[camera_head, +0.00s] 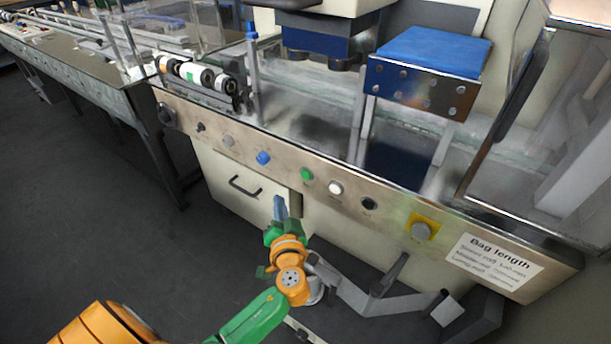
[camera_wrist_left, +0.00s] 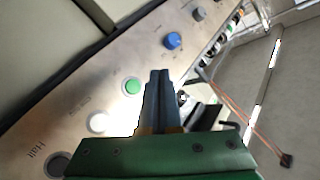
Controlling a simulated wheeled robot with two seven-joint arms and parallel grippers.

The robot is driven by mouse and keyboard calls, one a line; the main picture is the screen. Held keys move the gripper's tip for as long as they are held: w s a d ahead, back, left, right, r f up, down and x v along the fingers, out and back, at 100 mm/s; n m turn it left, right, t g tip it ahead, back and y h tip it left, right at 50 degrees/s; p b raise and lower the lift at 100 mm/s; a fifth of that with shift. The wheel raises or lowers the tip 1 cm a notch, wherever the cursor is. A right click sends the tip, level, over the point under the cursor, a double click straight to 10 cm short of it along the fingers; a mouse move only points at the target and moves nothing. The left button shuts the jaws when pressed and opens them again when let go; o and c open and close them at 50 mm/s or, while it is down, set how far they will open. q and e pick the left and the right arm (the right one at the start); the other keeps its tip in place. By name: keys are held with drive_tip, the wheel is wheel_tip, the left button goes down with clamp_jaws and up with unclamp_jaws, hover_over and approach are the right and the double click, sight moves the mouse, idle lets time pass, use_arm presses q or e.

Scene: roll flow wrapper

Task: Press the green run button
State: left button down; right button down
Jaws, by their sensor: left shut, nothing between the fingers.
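The green run button (camera_head: 307,174) sits on the slanted metal control panel, between a blue knob and a white button. In the left wrist view the green button (camera_wrist_left: 132,87) shows just left of the fingertips. My left gripper (camera_head: 280,203) is shut and empty. In the head view its fingers are below and a little left of the green button, in front of the machine's lower cabinet. In the left wrist view the shut fingers (camera_wrist_left: 158,80) point toward the panel between the green button and the blue knob; a gap to the panel cannot be judged there. My right gripper is not seen.
On the panel are a blue knob (camera_head: 263,158), a white button (camera_head: 335,188), a black button (camera_head: 369,203) and a grey button on a yellow plate (camera_head: 421,230). Open floor lies to the left.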

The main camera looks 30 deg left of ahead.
sight(306, 174)
use_arm(q)
drive_tip(key=w+b, duration=0.3)
drive_tip(key=w, duration=0.4)
drive_tip(key=shift+w+d, duration=0.3)
drive_tip(key=shift+w, duration=0.1)
idle(1.6)
drive_tip(key=shift+w+b, duration=0.45)
drive_tip(key=shift+b, duration=0.15)
drive_tip(key=shift+w+b, duration=0.4)
drive_tip(key=shift+b, duration=0.05)
drive_tip(key=shift+s, duration=0.1)
idle(0.5)
drive_tip(key=shift+s+p, duration=0.45)
drive_tip(key=shift+s, duration=0.3)
